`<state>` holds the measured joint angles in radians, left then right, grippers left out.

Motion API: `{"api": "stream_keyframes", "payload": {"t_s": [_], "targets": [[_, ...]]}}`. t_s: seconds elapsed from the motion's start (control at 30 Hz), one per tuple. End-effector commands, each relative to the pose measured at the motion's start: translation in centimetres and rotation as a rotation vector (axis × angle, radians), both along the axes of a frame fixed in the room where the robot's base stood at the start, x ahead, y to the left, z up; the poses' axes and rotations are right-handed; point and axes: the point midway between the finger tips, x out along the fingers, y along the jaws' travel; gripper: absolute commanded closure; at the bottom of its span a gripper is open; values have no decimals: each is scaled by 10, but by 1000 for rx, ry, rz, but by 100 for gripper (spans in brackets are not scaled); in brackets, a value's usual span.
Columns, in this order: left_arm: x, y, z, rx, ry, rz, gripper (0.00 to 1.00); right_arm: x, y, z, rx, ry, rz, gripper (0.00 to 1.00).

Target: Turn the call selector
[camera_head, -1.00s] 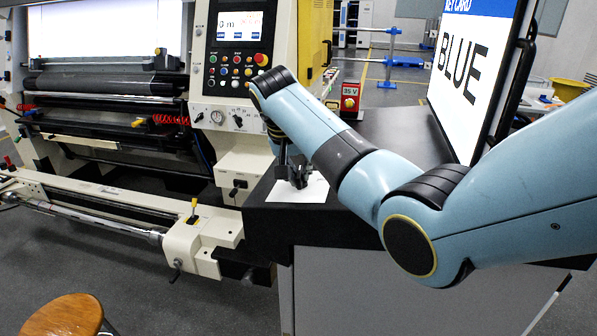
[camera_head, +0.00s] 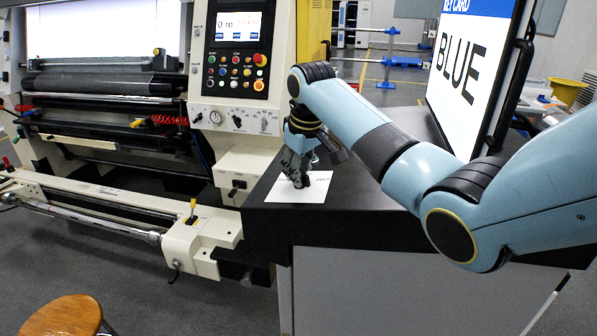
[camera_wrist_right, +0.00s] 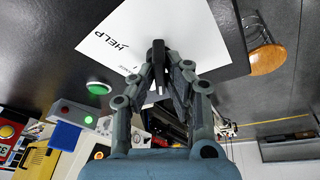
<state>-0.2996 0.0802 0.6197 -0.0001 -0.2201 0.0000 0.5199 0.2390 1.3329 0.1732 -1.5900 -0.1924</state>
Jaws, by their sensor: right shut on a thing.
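A white card (camera_head: 285,193) lies on the dark counter beside the machine; in the wrist view the card (camera_wrist_right: 180,25) carries the word HELP. A slim black selector knob (camera_wrist_right: 158,52) stands at the card's edge in the wrist view, between my fingertips. My right gripper (camera_head: 298,178) points down over the card, and in the wrist view it (camera_wrist_right: 160,72) is shut on the knob. The fingers hide the knob in the head view. My left gripper is not in view.
A sign (camera_head: 462,65) reading KEY CARD BLUE stands on the counter (camera_head: 365,200) to the right. A lit green button (camera_wrist_right: 98,88) is near the gripper in the wrist view. The cream machine's control panel (camera_head: 237,50) rises behind. A wooden stool (camera_head: 60,318) is at lower left.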

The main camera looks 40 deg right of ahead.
Motion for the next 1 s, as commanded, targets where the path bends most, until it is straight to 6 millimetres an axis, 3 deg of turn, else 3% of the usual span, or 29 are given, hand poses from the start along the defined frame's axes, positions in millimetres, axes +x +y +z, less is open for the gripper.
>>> {"api": "stream_keyframes", "payload": {"t_s": [0.73, 0.77, 0.9, 1.0], "targets": [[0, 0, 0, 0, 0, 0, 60, 1, -1, 1, 9, 7, 89, 100], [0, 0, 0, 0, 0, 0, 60, 1, -1, 1, 9, 7, 89, 86], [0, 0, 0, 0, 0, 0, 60, 1, -1, 1, 10, 8, 88, 68], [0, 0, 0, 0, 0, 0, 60, 0, -1, 1, 10, 8, 88, 66]]}}
